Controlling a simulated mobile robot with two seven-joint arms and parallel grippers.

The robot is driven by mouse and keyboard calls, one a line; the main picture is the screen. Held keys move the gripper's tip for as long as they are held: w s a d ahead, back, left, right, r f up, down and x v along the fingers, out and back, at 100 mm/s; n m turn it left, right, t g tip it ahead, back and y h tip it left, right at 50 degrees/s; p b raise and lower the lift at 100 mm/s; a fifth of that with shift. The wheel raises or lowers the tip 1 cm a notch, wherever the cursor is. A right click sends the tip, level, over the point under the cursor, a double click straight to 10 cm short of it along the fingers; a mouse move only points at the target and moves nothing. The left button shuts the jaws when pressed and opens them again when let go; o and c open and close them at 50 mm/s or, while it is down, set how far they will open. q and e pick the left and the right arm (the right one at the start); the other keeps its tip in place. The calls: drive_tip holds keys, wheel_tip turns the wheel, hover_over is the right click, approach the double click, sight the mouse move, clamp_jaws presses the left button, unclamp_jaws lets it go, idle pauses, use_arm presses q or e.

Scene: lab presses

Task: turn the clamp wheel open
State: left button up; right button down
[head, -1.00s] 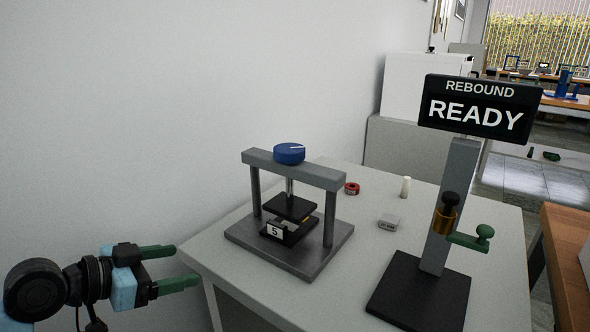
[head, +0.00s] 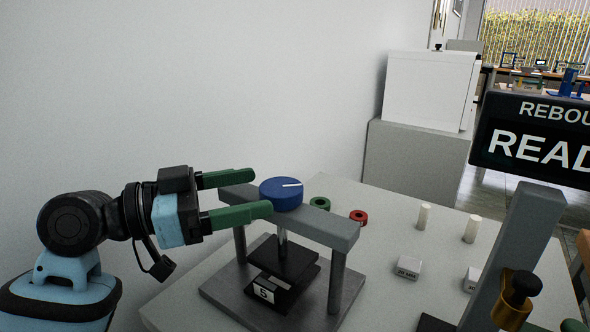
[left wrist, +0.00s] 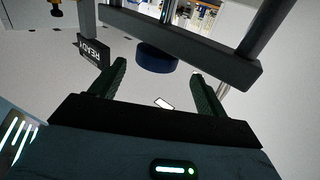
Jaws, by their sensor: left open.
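The clamp wheel is a blue round knob (head: 281,194) with a white mark, on top of the grey crossbar (head: 330,226) of a small press. It also shows in the left wrist view (left wrist: 157,58), beyond my fingertips. My left gripper (head: 262,190) is open, with two green fingers pointing right at the wheel. The nearer finger's tip overlaps the wheel's left side in the head view; I cannot tell whether it touches. In the left wrist view the wheel lies between and ahead of the fingers. Black plates (head: 283,262) sit under the crossbar, with a "5" label (head: 263,291). My right gripper is not seen.
A wall runs behind at left.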

sight(297, 184)
use_arm(q)
drive_tip(key=shift+s+d+r, duration=0.2)
drive_tip(key=shift+s+d, duration=0.1)
drive_tip(key=x, duration=0.7)
drive_tip(key=shift+w+f, duration=0.15)
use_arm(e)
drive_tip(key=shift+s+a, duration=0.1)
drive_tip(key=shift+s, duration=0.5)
use_arm(q)
drive_tip(key=shift+p, duration=0.3)
drive_tip(key=c, duration=1)
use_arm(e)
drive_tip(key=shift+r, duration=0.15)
